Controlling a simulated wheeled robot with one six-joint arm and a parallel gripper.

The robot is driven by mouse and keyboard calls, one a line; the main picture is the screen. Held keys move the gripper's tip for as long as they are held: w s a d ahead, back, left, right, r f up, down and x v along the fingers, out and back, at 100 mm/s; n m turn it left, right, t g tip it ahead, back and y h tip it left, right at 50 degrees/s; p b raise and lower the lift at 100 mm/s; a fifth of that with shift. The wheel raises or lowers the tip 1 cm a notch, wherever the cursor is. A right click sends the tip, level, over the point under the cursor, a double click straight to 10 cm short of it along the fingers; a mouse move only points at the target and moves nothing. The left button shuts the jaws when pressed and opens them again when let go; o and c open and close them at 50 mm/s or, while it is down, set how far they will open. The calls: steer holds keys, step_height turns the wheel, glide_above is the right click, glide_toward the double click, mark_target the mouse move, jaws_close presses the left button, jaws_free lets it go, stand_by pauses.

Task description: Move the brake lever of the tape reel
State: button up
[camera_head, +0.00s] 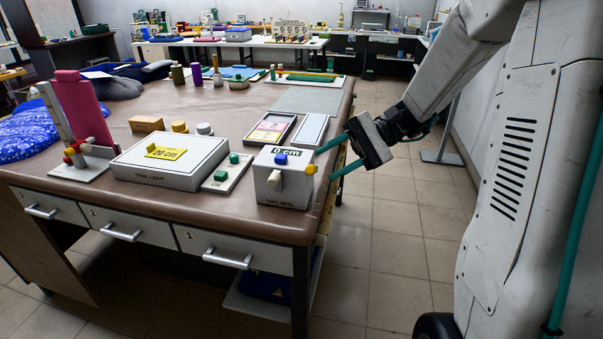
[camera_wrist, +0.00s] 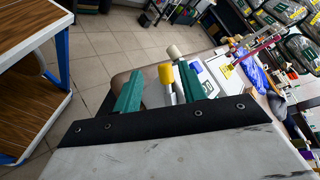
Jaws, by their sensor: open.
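The tape reel (camera_head: 285,190) is a white box marked "TAPE REEL" at the right front corner of the brown table, with a "0 cm" label and a blue button on top. A beige handle (camera_head: 275,179) sticks out of its front. A yellow-tipped lever (camera_head: 311,169), seemingly the brake lever, is on its right side. My gripper (camera_head: 325,163) is open just right of the reel, its teal fingers pointing at it. In the wrist view the yellow tip (camera_wrist: 166,73) appears between the fingers, nearer the right one; I cannot tell whether they touch. The beige handle (camera_wrist: 174,52) shows beyond.
Left of the reel are a small panel with green buttons (camera_head: 228,173) and a white box with a yellow "20 cm" label (camera_head: 168,165). A tray (camera_head: 270,130) and a pale slab (camera_head: 311,129) lie behind it. Open floor (camera_head: 390,220) is right of the table (camera_head: 240,105).

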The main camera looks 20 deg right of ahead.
mark_target(305, 172)
steer(key=shift+w+d+f, duration=0.1)
steer(key=shift+w+d, duration=0.15)
steer(key=shift+w, duration=0.1)
steer(key=shift+w+a+f+t+y, duration=0.1)
steer(key=shift+a+t+y, duration=0.1)
steer(key=shift+t+y, duration=0.1)
steer(key=x, duration=0.7)
steer(key=shift+a, duration=0.15)
